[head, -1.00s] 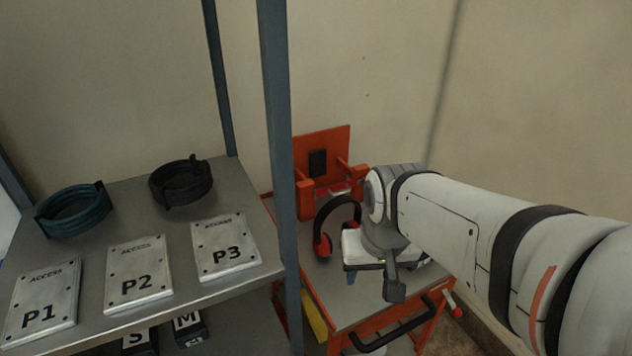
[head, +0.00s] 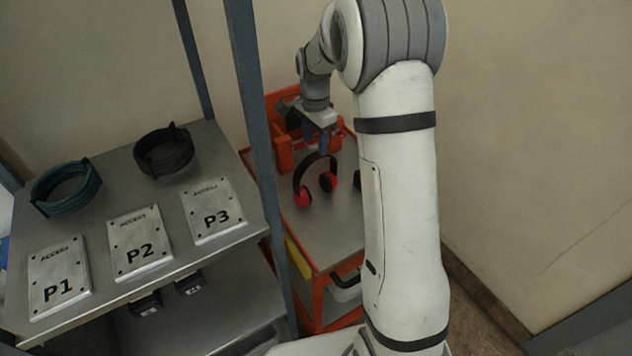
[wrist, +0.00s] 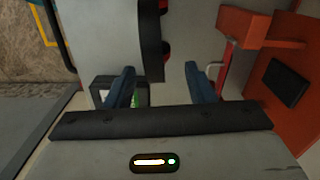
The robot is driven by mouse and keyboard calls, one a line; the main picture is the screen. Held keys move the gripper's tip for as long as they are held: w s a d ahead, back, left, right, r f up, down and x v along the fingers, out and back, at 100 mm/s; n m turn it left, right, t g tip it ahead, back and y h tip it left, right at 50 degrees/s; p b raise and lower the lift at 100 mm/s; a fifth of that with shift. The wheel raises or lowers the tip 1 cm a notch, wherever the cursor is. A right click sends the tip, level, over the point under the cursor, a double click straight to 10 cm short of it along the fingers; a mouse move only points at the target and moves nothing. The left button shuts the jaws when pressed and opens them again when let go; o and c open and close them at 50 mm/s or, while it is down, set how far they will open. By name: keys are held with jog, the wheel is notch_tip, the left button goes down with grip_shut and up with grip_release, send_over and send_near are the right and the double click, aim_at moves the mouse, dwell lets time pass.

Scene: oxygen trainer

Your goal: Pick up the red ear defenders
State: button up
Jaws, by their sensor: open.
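The red ear defenders (head: 302,196) stand on the grey top of the orange cart, with red cups and a black headband arching up. In the wrist view, the black band (wrist: 150,45) lies ahead of the fingers, near the middle, with bits of red cup beside it. My gripper (head: 319,140) is just above the headband in the head view. Its blue fingers (wrist: 160,84) are apart in the wrist view, with nothing held between them. I cannot tell whether they touch the band.
The orange cart (head: 318,282) has an upright orange back panel (wrist: 298,75) close to the gripper. A dark object (head: 358,172) is partly hidden behind my arm. A blue-grey shelf post (head: 255,110) stands left of the cart. The shelf (head: 95,180) holds cable coils and access plates.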

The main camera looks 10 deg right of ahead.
aim_at(316, 155)
jog(key=f, duration=0.2)
jog(key=f+p, duration=0.1)
jog(key=f, duration=0.1)
jog(key=s+f+p, duration=0.1)
jog(key=f, duration=0.1)
jog(key=shift+a+f, duration=0.1)
jog(key=shift+f, duration=0.6)
grip_shut()
jog(key=shift+r, duration=0.1)
